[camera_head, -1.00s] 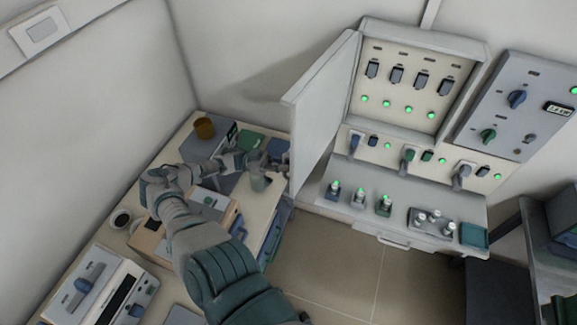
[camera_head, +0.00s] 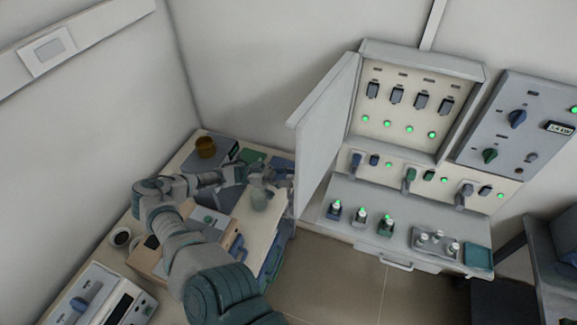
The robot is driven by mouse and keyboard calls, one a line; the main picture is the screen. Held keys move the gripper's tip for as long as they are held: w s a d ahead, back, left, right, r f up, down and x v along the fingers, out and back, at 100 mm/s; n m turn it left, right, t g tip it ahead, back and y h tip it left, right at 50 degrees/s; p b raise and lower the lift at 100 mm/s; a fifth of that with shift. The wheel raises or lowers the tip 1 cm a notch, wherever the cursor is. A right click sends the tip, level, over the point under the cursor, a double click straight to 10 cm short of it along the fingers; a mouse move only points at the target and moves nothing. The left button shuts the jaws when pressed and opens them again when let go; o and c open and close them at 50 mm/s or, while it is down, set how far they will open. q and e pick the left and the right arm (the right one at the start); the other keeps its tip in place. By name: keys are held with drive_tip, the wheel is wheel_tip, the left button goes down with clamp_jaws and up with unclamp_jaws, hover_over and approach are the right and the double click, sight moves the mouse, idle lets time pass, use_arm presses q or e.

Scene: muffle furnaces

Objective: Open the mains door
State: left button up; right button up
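The mains door (camera_head: 325,125) is a pale grey panel hinged at the left side of the mains cabinet (camera_head: 420,52). It stands swung out wide to the left. Inside the cabinet are several dark breaker switches (camera_head: 397,95) over a row of green lights. My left gripper (camera_head: 280,176) is just left of the door's lower part, above the side bench. Its fingers look small and blurred, and I cannot tell whether they touch the door or are parted. My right gripper is out of the picture.
Floor (camera_head: 340,285) is clear in front.

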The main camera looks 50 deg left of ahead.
use_arm(q)
drive_tip(key=r, duration=0.3)
drive_tip(key=d+r, duration=0.1)
drive_tip(key=r, duration=0.2)
drive_tip(key=shift+d, duration=0.2)
drive_tip(key=shift+a+r, duration=0.1)
drive_tip(key=shift+r, duration=0.15)
drive_tip(key=shift+a, duration=0.1)
drive_tip(key=shift+a+f, duration=0.1)
drive_tip(key=shift+a, duration=0.1)
drive_tip(key=shift+w+d, duration=0.1)
